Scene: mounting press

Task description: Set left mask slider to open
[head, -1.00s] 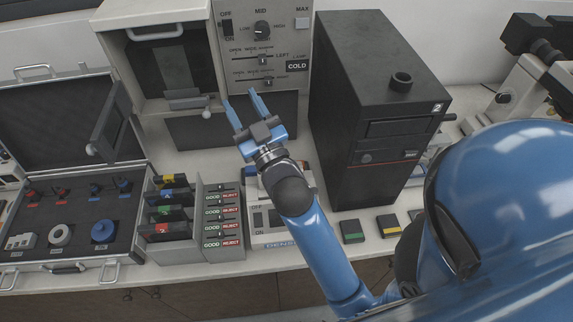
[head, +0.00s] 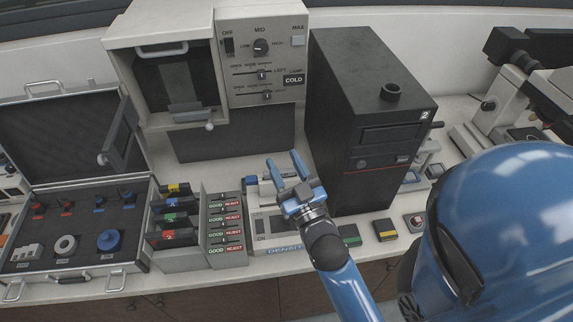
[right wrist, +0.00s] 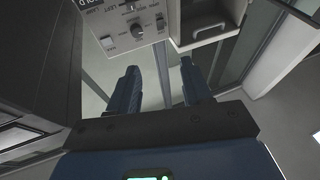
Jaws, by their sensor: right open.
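The control panel (head: 290,55) of the beige press carries two horizontal slider tracks. The upper one, marked LEFT, has the left mask slider (head: 262,75), its handle toward the right part of the track, away from the OPEN label at the left end. The right mask slider (head: 267,95) sits below, also toward the right. My right gripper (head: 284,164) is open and empty, below and in front of the panel and apart from it. In the right wrist view its fingers (right wrist: 158,72) are spread with nothing between, and the panel (right wrist: 120,20) appears upside down. My left gripper is not in view.
A tall black computer tower (head: 375,110) stands just right of the panel. The press's small door (head: 120,130) hangs open at left. An open tool case (head: 70,215), card holders (head: 225,220) and a densitometer (head: 283,240) line the bench front.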

